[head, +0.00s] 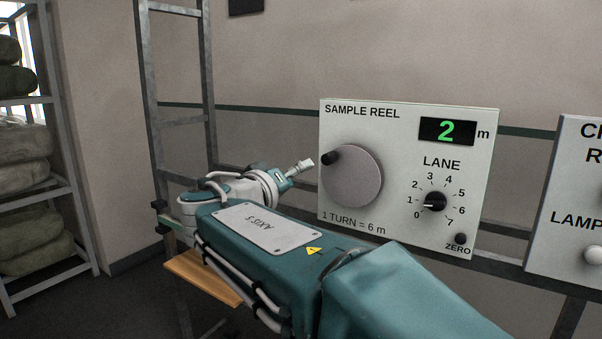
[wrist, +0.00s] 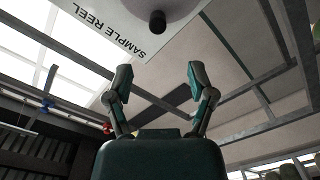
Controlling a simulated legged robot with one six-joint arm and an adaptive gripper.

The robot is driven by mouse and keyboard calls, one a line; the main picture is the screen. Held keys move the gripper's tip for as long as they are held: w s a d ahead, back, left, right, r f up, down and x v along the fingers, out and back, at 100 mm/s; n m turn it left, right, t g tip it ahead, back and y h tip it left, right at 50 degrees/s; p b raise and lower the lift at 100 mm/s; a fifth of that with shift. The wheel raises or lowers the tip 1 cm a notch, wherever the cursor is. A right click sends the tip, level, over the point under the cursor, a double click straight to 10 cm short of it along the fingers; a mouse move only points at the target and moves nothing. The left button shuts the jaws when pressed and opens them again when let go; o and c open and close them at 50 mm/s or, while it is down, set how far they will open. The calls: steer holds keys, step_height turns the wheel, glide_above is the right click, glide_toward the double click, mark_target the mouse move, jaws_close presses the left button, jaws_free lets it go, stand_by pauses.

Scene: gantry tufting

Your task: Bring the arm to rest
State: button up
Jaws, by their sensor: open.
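My arm reaches across the head view from the lower right, and my gripper (head: 303,165) is at its far end, just left of the sample reel panel (head: 380,115). In the wrist view the two fingers of my gripper (wrist: 160,76) stand apart with nothing between them. The round reel crank (head: 358,185) has a dark knob (head: 330,157) at its upper left, close to the gripper in the head view. The knob (wrist: 157,22) also shows in the wrist view, beyond the fingertips and apart from them.
The panel's display (head: 447,131) reads 2 m. The lane dial (head: 435,201) points left, around 0 to 1. A second panel (head: 570,200) is cut off at right. A wooden board (head: 203,276) lies below my arm. A shelf (head: 35,190) with rolled bundles stands left.

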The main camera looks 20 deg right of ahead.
steer(key=shift+d, duration=0.1)
steer(key=s+d+f+n+g+y, duration=0.1)
steer(key=s+d+f+g+y, duration=0.15)
steer(key=s+f, duration=0.4)
steer(key=s+d+f+g+y, duration=0.2)
steer(key=s+f+y, duration=0.2)
steer(key=s+f, duration=0.3)
steer(key=s+a+f+y, duration=0.7)
steer(key=s+f, duration=0.4)
steer(key=f, duration=0.1)
steer(key=shift+s+a+f+g+y, duration=0.15)
steer(key=shift+a+f+g+y, duration=0.2)
steer(key=shift+g, duration=0.1)
